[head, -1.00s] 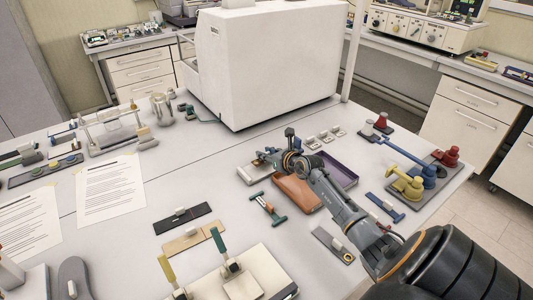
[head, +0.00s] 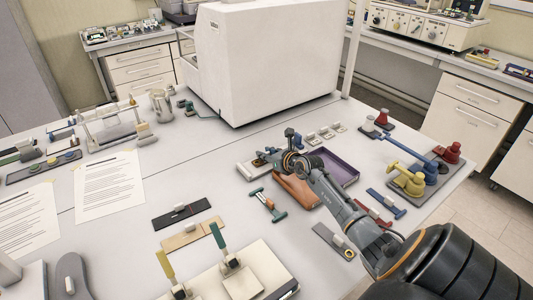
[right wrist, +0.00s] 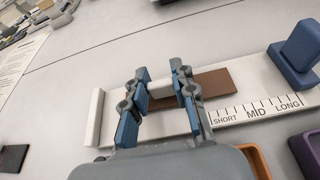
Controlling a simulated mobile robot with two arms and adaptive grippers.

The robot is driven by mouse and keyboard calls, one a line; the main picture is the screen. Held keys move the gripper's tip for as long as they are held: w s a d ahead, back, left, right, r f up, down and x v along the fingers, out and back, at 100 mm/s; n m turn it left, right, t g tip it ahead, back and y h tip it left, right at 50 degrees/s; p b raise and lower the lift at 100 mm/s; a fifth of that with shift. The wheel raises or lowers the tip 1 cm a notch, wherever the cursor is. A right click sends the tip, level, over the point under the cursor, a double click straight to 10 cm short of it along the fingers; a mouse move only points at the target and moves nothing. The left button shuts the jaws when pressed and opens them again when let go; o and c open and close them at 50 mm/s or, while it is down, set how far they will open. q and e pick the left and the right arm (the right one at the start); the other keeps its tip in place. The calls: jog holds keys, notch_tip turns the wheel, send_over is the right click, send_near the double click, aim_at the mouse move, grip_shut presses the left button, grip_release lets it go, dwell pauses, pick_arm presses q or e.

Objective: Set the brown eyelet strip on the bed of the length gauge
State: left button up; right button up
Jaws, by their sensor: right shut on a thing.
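The brown eyelet strip (right wrist: 218,84) shows in the right wrist view, with a pale grip block (right wrist: 160,89) on top. My right gripper (right wrist: 164,82) is shut on that block. The strip lies along the white bed of the length gauge (right wrist: 245,110), on it or just above it; I cannot tell which. The gauge has a SHORT, MID, LONG scale, a white end wall at left and a blue block (right wrist: 299,55) at right. In the head view my right gripper (head: 268,158) is over the gauge (head: 250,171), and the strip is mostly hidden. My left gripper is not in view.
An orange-brown tray (head: 295,191) and a purple tray (head: 342,163) lie beside the gauge. Blue, yellow and red weighted pieces (head: 430,172) stand at right. A green-ended tool (head: 268,205) lies in front. A large white machine (head: 270,65) stands behind.

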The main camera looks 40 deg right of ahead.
jog(key=shift+f, duration=0.15)
jog(key=o, duration=1)
jog(key=shift+s, duration=0.1)
jog(key=v, duration=1.2)
